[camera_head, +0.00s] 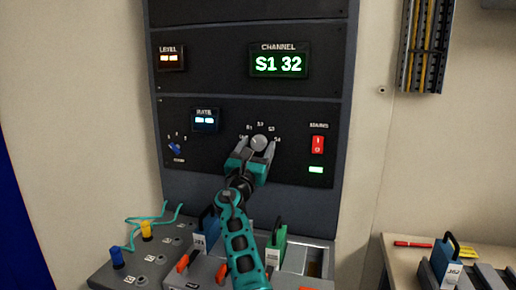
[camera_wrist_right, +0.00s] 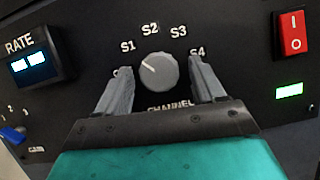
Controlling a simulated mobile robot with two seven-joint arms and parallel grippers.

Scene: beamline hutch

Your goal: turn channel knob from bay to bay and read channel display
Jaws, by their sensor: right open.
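The channel knob (camera_head: 259,143) is a round grey knob on the dark panel, with labels S1, S2, S3 and S4 around it. In the right wrist view the knob (camera_wrist_right: 158,72) has a light pointer mark toward its upper left, near S1. The left gripper is not in view.
A red mains switch (camera_head: 318,144) with a green light is right of the knob. A rate display (camera_head: 205,120) and small blue knob (camera_head: 175,149) are left. Below stand handled blue and green modules (camera_head: 276,247). A side table (camera_head: 403,250) is at right.

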